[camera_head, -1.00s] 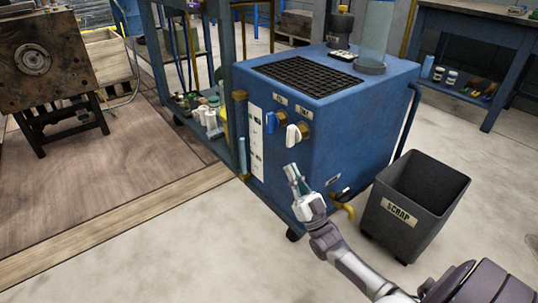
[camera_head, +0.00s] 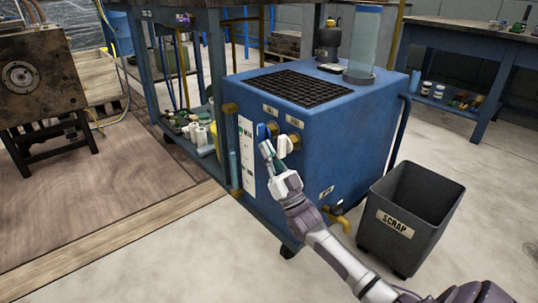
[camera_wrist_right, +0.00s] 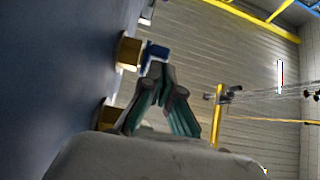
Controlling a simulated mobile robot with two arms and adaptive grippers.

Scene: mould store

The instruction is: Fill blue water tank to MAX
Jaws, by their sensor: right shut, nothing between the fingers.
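The blue water tank (camera_head: 345,140) is a wheeled blue cabinet with a black grille on top. On its front are a blue valve handle (camera_head: 262,131) and a white valve handle (camera_head: 283,143), each on a brass fitting. A white panel (camera_head: 248,165) and a thin tube (camera_head: 233,167) run down its left edge; no MAX mark is readable. My right gripper (camera_head: 265,147) is shut and empty, its tips just below the blue handle. In the wrist view, the gripper tips (camera_wrist_right: 156,70) are close to the blue handle (camera_wrist_right: 155,52); contact is unclear. My left gripper is out of view.
A grey SCRAP bin (camera_head: 412,220) stands right of the tank. A clear cylinder (camera_head: 366,40) stands on top. A workbench (camera_head: 455,45) is behind. The floor in front is open.

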